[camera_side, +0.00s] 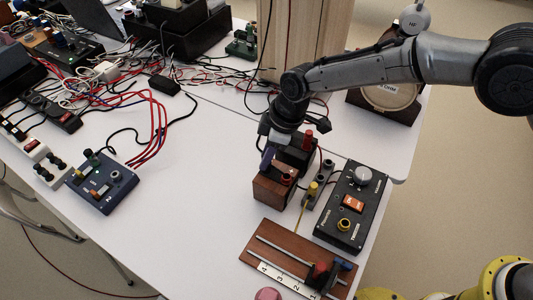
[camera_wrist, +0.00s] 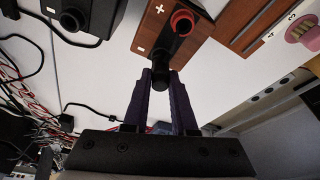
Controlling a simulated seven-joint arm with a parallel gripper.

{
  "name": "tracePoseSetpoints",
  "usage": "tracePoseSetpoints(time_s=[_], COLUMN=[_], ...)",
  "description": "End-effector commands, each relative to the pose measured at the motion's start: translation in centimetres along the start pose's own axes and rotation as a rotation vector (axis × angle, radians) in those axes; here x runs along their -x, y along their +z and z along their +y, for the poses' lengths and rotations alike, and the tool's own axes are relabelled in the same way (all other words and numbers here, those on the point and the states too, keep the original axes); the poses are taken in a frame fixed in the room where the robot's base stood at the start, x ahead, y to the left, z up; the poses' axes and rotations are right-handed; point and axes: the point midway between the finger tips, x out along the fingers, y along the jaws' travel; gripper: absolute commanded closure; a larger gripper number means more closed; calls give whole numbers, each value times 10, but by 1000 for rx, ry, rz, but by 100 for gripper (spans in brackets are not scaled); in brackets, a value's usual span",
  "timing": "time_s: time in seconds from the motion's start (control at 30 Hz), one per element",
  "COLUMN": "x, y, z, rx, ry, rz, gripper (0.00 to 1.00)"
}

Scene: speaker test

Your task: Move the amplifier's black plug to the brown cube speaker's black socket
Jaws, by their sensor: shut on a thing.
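The brown cube speaker (camera_side: 273,190) stands on the white table below my gripper. In the wrist view its top (camera_wrist: 150,30) shows plus and minus marks, a red socket (camera_wrist: 182,22) and a black socket (camera_wrist: 161,55) by the minus mark. My gripper (camera_wrist: 161,82) has its purple fingers shut on the black plug (camera_wrist: 160,77), at the black socket. Plug and socket overlap in this view, and I cannot tell how deep the plug sits. In the side view the fingers (camera_side: 267,160) hide the plug. The amplifier (camera_side: 352,205), black with an orange switch, stands to the right.
A black box (camera_side: 295,152) with a red post stands just behind the cube. A small grey block (camera_side: 318,185) with a yellow post is between cube and amplifier. A brown board (camera_side: 270,243) with a ruler lies in front. The table left of the cube is clear.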

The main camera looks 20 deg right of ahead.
Motion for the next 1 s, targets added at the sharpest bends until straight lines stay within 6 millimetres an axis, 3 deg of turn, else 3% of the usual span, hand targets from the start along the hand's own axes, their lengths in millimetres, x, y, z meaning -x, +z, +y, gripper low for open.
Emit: tracePoseSetpoints(time_s=[0.43, 0.47, 0.63, 1.0], x=[-4, -4, -4, 1], y=[1, 1, 1, -1], z=[0, 0, 0, 0], rx=[0, 0, 0, 0], ry=[-1, -1, 0, 0], rz=[-1, -1, -1, 1], gripper=[100, 70, 40, 40])
